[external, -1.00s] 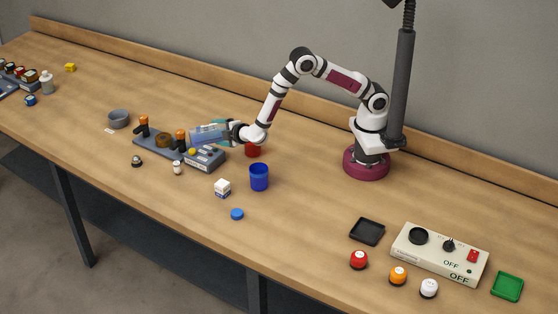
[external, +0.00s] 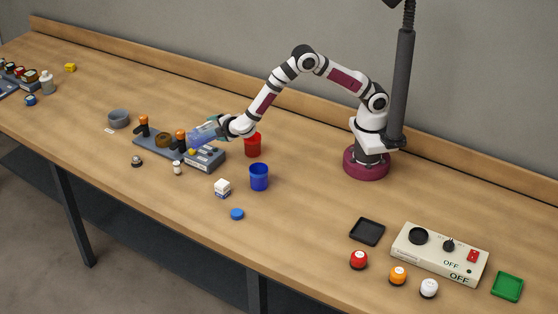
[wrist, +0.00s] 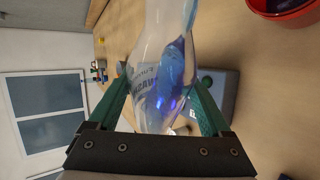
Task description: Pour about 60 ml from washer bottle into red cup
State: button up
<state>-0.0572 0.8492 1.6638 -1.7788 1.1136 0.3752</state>
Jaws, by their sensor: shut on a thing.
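The washer bottle (external: 205,133) is clear with blue liquid inside. My gripper (external: 222,126) is shut on it and holds it tilted, above the grey-blue device on the table. In the wrist view the bottle (wrist: 162,65) lies between the green fingers of my gripper (wrist: 160,105), with the blue liquid showing through its wall. The red cup (external: 253,146) stands upright on the table, just right of and below my gripper. Its rim shows at the top right of the wrist view (wrist: 285,14). I cannot see the cup's contents.
The grey-blue device (external: 207,158) has orange-topped posts. A control box (external: 439,254) stands at right.

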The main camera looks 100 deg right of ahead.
jog(key=shift+s+f+n, duration=0.1)
jog(key=shift+s+n, duration=0.05)
jog(key=shift+n, duration=0.15)
dwell(1.6)
jog(key=shift+s+n+g, duration=0.15)
jog(key=shift+n+g, duration=0.15)
jog(key=shift+g, duration=0.3)
jog(key=s+r+n+g, duration=0.1)
jog(key=s+r+n+g+b, duration=0.1)
jog(key=g, duration=0.1)
jog(key=shift+d+r+n, duration=0.1)
jog(key=shift+r+n, duration=0.2)
jog(key=n+g, duration=0.2)
jog(key=shift+w+r+g+h+b, duration=0.15)
jog(key=shift+r+g+h+b, duration=0.15)
jog(key=shift+h+b, duration=0.1)
jog(key=shift+d+f+n+g+h+b, duration=0.15)
jog(key=shift+n+g+h+b, duration=0.3)
jog(key=shift+n+g, duration=0.65)
dwell(1.2)
